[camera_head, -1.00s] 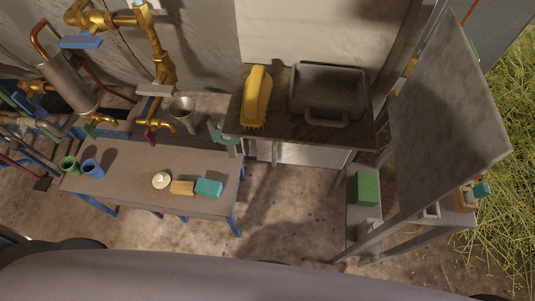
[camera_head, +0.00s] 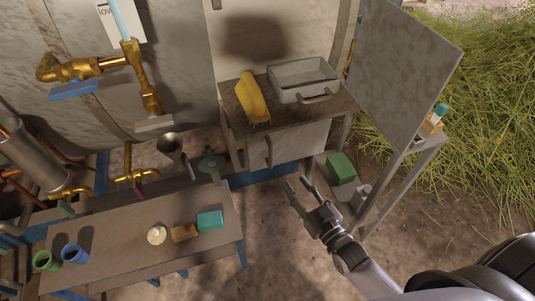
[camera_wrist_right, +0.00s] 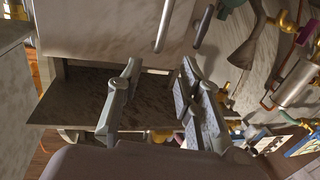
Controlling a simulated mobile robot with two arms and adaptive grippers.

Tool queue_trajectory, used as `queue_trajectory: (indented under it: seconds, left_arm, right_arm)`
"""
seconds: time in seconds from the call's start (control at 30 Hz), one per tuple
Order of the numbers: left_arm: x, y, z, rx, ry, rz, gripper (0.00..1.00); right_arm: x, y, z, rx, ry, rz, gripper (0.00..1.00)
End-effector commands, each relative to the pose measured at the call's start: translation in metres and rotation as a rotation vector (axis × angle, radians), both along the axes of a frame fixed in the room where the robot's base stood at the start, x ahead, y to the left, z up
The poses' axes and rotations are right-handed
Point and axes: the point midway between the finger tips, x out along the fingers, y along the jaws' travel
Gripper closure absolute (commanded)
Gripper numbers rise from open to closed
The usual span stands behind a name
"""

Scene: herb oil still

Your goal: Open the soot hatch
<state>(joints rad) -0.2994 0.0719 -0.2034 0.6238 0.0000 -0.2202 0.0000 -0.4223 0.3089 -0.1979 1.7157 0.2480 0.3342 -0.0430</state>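No part is labelled as the soot hatch. A pale grey metal front (camera_head: 300,142) under the dark worktop looks like a hatch and appears shut. It has an upright bar handle (camera_head: 268,152), and a second bar (camera_head: 244,158) shows to its left. Two bar handles also show in the right wrist view, one left (camera_wrist_right: 163,26) and one right (camera_wrist_right: 203,26). My right gripper (camera_head: 299,184) is open and empty, in front of and below the front, apart from the handles. Its spread fingers show in the wrist view (camera_wrist_right: 160,66). My left gripper is out of view.
The worktop (camera_head: 236,112) holds a yellow object (camera_head: 252,97) and a grey tray (camera_head: 305,92). A low table (camera_head: 110,240) with cups and blocks stands left. A tall grey panel (camera_head: 405,70) and a shelf with a green block (camera_head: 340,167) stand right. Bare floor lies between.

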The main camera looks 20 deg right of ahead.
Motion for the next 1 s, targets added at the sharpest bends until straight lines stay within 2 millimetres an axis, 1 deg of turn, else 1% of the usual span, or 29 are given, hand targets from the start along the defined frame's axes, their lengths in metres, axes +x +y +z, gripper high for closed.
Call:
queue_trajectory:
  seconds: [0.03,0.17,0.4,0.6,0.7,0.8,1.0]
  left_arm:
    - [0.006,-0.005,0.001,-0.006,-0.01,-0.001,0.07]
    - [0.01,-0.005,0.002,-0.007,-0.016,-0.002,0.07]
    - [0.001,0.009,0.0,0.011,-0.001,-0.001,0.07]
    - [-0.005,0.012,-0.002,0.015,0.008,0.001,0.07]
    - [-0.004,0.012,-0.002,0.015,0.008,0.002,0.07]
    - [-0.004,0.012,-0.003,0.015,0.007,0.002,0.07]
    - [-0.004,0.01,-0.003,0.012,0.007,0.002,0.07]
  right_arm:
    - [0.012,0.003,0.002,0.002,-0.005,0.0,0.67]
    - [0.04,0.01,0.001,0.002,-0.004,0.0,0.67]
    - [0.091,0.022,0.001,0.002,-0.001,0.0,0.67]
    - [0.125,0.03,0.0,0.002,0.0,0.0,0.67]
    - [0.135,0.032,-0.001,0.001,0.0,0.0,0.67]
    - [0.141,0.034,0.0,0.001,0.001,0.0,0.67]
    - [0.143,0.034,-0.001,0.001,0.002,0.0,0.67]
